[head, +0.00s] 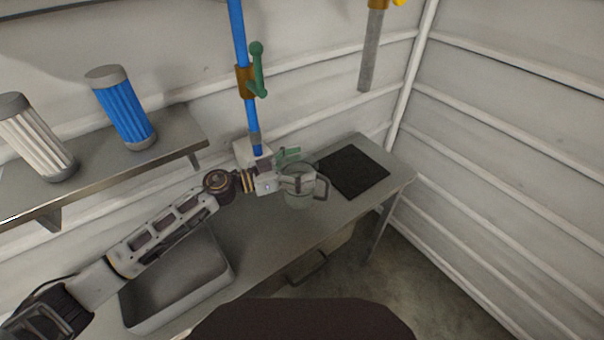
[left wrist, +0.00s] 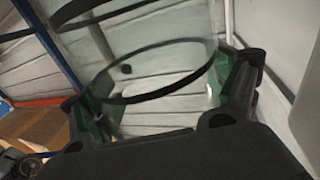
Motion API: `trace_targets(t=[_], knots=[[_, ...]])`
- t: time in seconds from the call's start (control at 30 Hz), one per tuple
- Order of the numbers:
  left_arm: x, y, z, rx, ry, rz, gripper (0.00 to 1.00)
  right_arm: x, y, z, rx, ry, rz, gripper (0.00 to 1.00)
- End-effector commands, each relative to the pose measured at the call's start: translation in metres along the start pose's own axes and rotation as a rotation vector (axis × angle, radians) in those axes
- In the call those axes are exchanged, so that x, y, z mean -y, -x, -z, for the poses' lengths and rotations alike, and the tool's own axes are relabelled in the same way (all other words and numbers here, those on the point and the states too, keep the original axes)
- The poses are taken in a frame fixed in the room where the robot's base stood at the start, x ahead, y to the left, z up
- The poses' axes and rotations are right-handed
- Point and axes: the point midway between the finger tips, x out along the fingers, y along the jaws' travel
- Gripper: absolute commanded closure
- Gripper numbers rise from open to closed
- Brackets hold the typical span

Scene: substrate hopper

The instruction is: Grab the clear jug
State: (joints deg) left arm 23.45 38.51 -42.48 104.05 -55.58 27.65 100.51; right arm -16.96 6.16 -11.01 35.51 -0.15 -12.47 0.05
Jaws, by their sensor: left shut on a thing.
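The clear jug (head: 300,190) is see-through, with a dark-edged rim and a handle on its right side in the head view. It looks upright, over the bench below the blue pipe. My left gripper (head: 291,170) is shut on the jug from the left. In the left wrist view the green-padded fingers (left wrist: 163,92) sit on either side of the jug's wall (left wrist: 150,108), whose round rim fills the middle. I cannot tell whether the jug's base touches the bench. My right gripper is not in view.
The blue pipe (head: 240,45) with a green-handled valve (head: 257,70) comes down just behind the jug. A black mat (head: 353,170) lies right of it on the metal bench (head: 262,228). A grey tray (head: 222,286) sits at left. Two filter cartridges stand on the shelf (head: 185,128).

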Motion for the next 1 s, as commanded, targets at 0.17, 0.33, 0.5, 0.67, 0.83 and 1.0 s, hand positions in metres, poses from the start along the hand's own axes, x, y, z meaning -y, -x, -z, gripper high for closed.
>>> trace_targets(t=[0.17, 0.33, 0.5, 0.67, 0.83, 1.0], knots=[[0.0, 0.0, 0.022, -0.001, -0.002, -0.001, 0.53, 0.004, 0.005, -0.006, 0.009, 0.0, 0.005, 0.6], [0.0, 0.0, 0.031, -0.001, 0.001, 0.0, 0.53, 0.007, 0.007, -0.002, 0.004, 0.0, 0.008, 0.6], [0.0, 0.0, 0.034, -0.001, 0.001, 0.001, 0.53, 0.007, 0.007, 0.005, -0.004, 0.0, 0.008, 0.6], [0.0, 0.0, 0.033, -0.001, 0.001, 0.001, 0.53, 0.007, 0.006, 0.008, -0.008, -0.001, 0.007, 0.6], [0.0, 0.0, 0.033, -0.001, 0.001, 0.001, 0.53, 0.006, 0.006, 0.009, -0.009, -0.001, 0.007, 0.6], [0.0, 0.0, 0.034, -0.001, 0.001, 0.0, 0.53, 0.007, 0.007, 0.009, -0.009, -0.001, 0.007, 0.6]])
